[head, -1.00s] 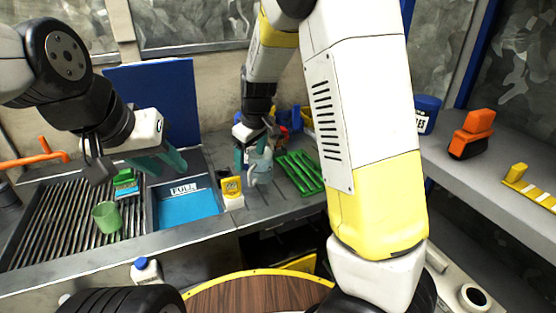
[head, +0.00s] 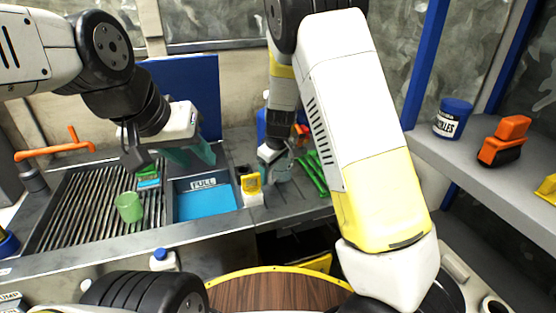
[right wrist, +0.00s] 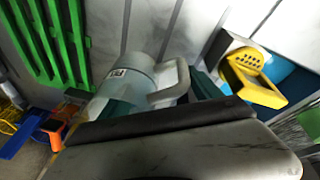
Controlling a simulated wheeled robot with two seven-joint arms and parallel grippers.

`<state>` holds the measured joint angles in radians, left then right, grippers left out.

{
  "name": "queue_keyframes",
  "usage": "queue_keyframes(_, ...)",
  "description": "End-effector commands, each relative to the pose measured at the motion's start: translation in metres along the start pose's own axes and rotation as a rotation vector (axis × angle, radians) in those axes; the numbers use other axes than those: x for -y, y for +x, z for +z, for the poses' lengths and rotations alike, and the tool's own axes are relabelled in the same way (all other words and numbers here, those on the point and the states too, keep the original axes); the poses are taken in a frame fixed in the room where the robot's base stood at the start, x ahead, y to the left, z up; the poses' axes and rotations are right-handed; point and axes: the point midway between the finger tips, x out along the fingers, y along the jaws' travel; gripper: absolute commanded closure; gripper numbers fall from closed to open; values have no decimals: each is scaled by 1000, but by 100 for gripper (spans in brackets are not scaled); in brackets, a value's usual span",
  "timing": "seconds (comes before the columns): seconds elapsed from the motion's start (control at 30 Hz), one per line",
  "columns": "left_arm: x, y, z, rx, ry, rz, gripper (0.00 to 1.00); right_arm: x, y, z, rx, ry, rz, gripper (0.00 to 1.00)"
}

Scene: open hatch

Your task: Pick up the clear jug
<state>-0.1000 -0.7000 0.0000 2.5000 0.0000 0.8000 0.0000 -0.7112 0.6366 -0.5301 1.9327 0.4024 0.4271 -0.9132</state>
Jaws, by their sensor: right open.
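The clear jug (head: 283,173), pale and see-through with a handle, stands on the grey counter right of the blue basin. It also shows in the right wrist view (right wrist: 128,82), its handle toward the right. My right gripper (head: 272,166) is open and low at the jug. In the right wrist view a teal finger shows on each side of the jug, so it appears between them; contact cannot be told. The jug's lower part is hidden by my gripper. My left gripper (head: 190,158) hangs empty above the drain rack and basin edge, its teal fingers apart.
The blue basin (head: 204,203) marked FULL and a green cup (head: 129,207) on the slatted drain (head: 85,210) are further left. A shelf (head: 460,155) stands at right.

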Motion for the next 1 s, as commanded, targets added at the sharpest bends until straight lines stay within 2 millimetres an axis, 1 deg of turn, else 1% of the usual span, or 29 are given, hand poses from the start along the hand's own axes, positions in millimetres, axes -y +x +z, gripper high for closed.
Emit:
queue_keyframes(0.1, 0, 0, 0, 0, 0, 0, 64, 0, 0, 0, 0, 0, 0, 27)
queue_keyframes(0.13, 0, 0, 0, 0, 0, 0, 64, 0, 0, 0, 0, 0, 0, 31)
queue_keyframes(0.27, 0, 0, 0, 0, 0, 0, 64, 0, 0, 0, 0, 0, 0, 56)
queue_keyframes(0.3, 0, 0, 0, 0, 0, 0, 64, 0, 0, 0, 0, 0, 0, 64)
queue_keyframes(0.37, 0, 0, 0, 0, 0, 0, 64, 0, 0, 0, 0, 0, 0, 76)
queue_keyframes(0.4, 0, 0, 0, 0, 0, 0, 64, 0, 0, 0, 0, 0, 0, 84)
queue_keyframes(0.47, 0, 0, 0, 0, 0, 0, 64, 0, 0, 0, 0, 0, 0, 96)
queue_keyframes(0.5, 0, 0, 0, 0, 0, 0, 64, 0, 0, 0, 0, 0, 0, 100)
queue_keyframes(1.0, 0, 0, 0, 0, 0, 0, 64, 2, 0, 1, 3, 0, -3, 100)
